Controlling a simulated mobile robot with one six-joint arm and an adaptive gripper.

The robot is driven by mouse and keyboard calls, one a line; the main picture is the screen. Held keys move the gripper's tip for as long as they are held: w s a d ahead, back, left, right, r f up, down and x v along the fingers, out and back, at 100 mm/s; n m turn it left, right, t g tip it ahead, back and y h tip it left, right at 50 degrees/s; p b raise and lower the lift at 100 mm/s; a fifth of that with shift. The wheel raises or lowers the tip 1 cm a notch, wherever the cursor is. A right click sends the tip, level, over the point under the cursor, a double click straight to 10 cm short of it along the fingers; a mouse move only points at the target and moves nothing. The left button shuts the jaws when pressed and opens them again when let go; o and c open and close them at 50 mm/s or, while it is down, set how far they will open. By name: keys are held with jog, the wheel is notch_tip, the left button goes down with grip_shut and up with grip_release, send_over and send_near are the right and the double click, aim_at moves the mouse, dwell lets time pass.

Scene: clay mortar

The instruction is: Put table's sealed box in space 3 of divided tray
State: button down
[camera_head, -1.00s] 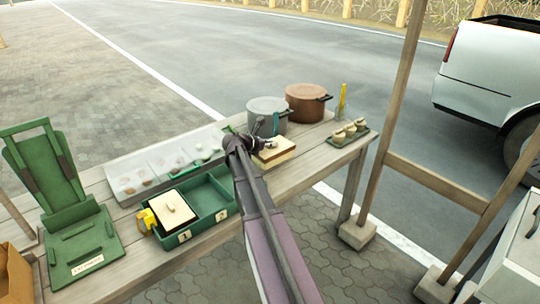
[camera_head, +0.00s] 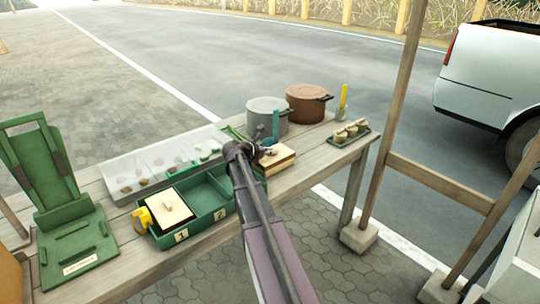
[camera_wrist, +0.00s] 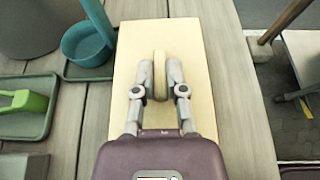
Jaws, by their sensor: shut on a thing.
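The sealed box (camera_head: 282,158) has a cream lid and stands on the wooden table, right of the divided tray. In the wrist view its lid (camera_wrist: 195,60) fills the middle, with an upright rounded handle (camera_wrist: 159,72). My gripper (camera_wrist: 159,92) is shut on this handle, one finger on each side; it also shows in the head view (camera_head: 266,151). The green divided tray (camera_head: 198,231) has front labels 1 and 2. A cream-lidded box (camera_head: 170,208) sits in space 1. Space 2 looks empty. My arm hides the tray's right end, including any label 3.
Behind are a grey pot (camera_head: 266,112), a brown pot (camera_head: 306,104) and a pale sectioned tray (camera_head: 128,180). A teal cup (camera_wrist: 86,45) stands left of the box. A small tray of cups (camera_head: 350,133) is at right. A green stand (camera_head: 76,245) is at left.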

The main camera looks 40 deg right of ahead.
jog(key=shift+f, duration=0.15)
jog(key=c, duration=0.7)
grip_release()
jog(key=shift+r, duration=0.25)
jog(key=shift+a+r, duration=0.1)
jog(key=shift+a, duration=0.1)
jog(key=shift+p+v, duration=2.3)
jog(key=shift+v, duration=3.45)
